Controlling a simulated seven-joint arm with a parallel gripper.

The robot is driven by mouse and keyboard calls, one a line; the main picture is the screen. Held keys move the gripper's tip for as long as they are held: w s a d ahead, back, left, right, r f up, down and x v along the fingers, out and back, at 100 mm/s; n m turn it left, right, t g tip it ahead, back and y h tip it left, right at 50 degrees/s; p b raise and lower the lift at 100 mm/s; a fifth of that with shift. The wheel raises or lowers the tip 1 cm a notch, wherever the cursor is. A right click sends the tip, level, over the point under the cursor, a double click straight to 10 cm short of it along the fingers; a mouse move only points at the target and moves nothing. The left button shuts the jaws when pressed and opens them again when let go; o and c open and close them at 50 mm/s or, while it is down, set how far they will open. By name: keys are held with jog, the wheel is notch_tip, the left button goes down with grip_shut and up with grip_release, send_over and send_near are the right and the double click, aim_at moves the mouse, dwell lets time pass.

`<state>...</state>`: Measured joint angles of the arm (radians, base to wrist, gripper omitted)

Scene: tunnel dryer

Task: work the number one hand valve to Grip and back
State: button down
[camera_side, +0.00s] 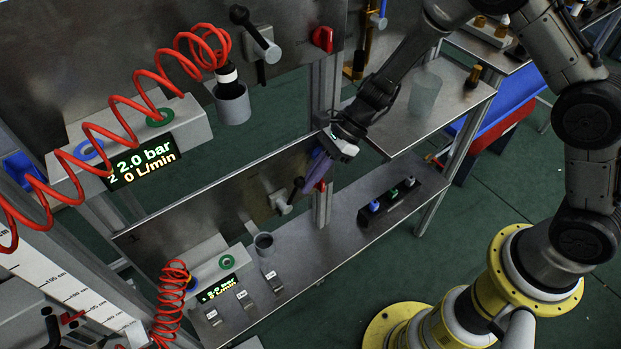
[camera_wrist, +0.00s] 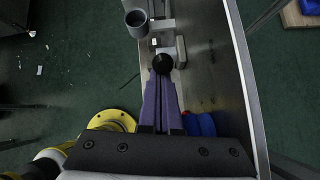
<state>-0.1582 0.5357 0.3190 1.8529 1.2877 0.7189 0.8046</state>
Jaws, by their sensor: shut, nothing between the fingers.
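The number one hand valve (camera_side: 281,204) is on the lower steel panel, with a short lever ending in a black ball knob (camera_side: 298,183). The lever points up and to the right in the side view. My gripper (camera_side: 311,176) has purple fingers, shut with nothing between them, with their tips close beside the knob. In the wrist view my gripper (camera_wrist: 161,78) reaches up to the black knob (camera_wrist: 163,63), which sits just past the fingertips in front of the pale valve body (camera_wrist: 181,52). I cannot tell whether they touch. Any position marking is unreadable.
A red knob (camera_side: 321,186) sits right of the valve, close to my fingers. A grey cup (camera_side: 264,244) and a lit display (camera_side: 216,288) are to the left. A second lever valve (camera_side: 262,46) is on the upper panel. A tray of bottles (camera_side: 402,203) stands on the lower shelf.

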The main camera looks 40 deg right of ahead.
aim_at(297, 184)
jog(key=shift+a+r+h, duration=0.15)
jog(key=shift+a+h, duration=0.05)
jog(key=shift+h, duration=0.1)
jog(key=shift+a+r+h, duration=0.4)
jog(key=shift+a+h, duration=0.25)
jog(key=shift+h, duration=0.3)
jog(key=shift+a+r+h, duration=0.4)
jog(key=shift+a+h, duration=0.2)
jog(key=shift+h, duration=0.35)
jog(key=a+h, duration=0.2)
jog(key=h, duration=0.1)
jog(key=shift+a+r, duration=0.1)
jog(key=shift+r, duration=0.15)
jog(key=shift+a, duration=0.25)
jog(key=shift+r, duration=0.85)
jog(key=shift+f, duration=0.15)
